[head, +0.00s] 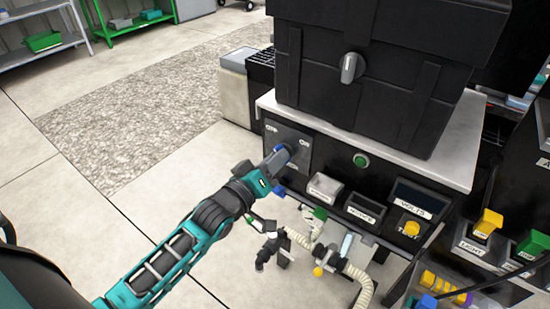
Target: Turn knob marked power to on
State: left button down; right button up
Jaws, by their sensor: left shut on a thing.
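A dark grey panel (299,134) with small white markings, one at each upper side, is on the front left of the bench. A knob (291,148) sits on this panel, mostly hidden by my gripper. My left gripper (280,159) reaches in from the lower left and is shut on the knob. The knob's pointer direction cannot be told. The markings look like off and on, but they are small. My right gripper is not in view.
A black case (395,60) with a grey knob (352,68) stands on the bench top (458,165). A green button (361,160), a yellow button (411,228) and labelled boxes are to the right. Pipes and a hose (362,285) hang below. Floor at left is clear.

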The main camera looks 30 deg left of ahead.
pick_arm(q)
jog(key=shift+m+p, duration=4.35)
jog(key=shift+m, duration=4.25)
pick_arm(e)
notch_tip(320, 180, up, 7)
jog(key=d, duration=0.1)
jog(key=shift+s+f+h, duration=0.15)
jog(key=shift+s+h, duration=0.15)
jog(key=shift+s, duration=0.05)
pick_arm(q)
jog(key=c, duration=1.1)
grip_release()
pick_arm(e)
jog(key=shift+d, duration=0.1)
pick_arm(q)
jog(key=shift+s, duration=0.1)
